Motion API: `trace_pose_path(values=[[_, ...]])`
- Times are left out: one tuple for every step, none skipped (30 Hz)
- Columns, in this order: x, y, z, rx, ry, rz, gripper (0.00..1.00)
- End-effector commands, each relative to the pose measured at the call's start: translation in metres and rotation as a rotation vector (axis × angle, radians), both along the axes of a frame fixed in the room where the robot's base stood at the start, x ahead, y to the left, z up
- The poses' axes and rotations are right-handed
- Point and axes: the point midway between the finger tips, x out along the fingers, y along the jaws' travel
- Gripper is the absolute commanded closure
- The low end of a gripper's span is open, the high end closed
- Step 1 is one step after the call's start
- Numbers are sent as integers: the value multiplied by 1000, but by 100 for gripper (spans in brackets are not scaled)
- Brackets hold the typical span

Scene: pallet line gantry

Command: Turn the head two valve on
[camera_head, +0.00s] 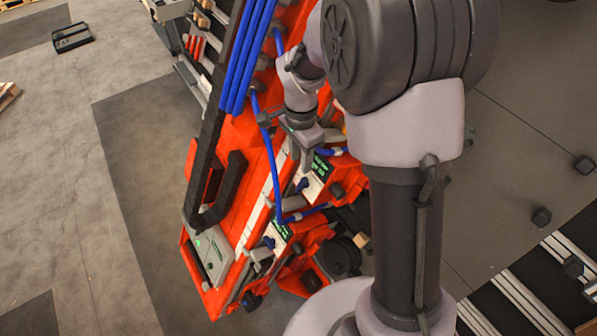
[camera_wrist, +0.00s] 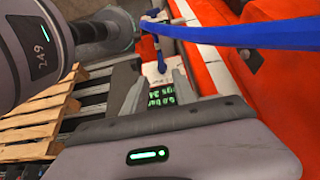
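Two white valve plates with dark, green-lettered displays sit on the orange gantry in the head view: an upper plate (camera_head: 312,182) with a small blue handle (camera_head: 302,186), and a lower plate (camera_head: 277,237) with another blue handle (camera_head: 268,243). I cannot read which is head two. My gripper (camera_head: 308,160) is above the upper plate. In the wrist view my gripper (camera_wrist: 158,80) is open, with a blue handle (camera_wrist: 161,62) showing between and beyond its fingertips. I see no contact. The display (camera_wrist: 160,97) below it reads about "5.0 bar" and is partly hidden by the gripper.
Blue hoses (camera_head: 277,170) run along the orange gantry (camera_head: 235,150); one blue hose (camera_wrist: 235,32) crosses close to my gripper in the wrist view. A grey control box (camera_head: 208,255) is at the gantry's lower end. Wooden pallets (camera_wrist: 45,125) are at the wrist view's left. The floor at left is open.

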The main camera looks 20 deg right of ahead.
Motion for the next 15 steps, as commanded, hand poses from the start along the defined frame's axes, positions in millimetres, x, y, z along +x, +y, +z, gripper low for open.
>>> trace_pose_path(values=[[-1, 0, -14, 0, 5, 0, 66], [-1, 0, -22, 0, 5, 0, 66], [-1, 0, -34, 0, 5, 1, 66], [-1, 0, -42, 1, 4, 0, 66], [-1, 0, -50, 1, 3, 0, 66], [-1, 0, -60, 1, 3, 1, 66], [-1, 0, -67, 0, 3, 1, 66], [-1, 0, -73, 1, 3, 1, 66], [-1, 0, -81, 1, 3, 0, 66], [-1, 0, -85, 0, 2, 0, 66], [-1, 0, -90, 0, 2, 0, 66], [0, 0, -95, 1, 1, 1, 66], [0, 0, -98, 0, 0, 1, 66], [0, 0, -101, 1, 0, 1, 66], [0, 0, -103, 1, 0, 1, 66]])
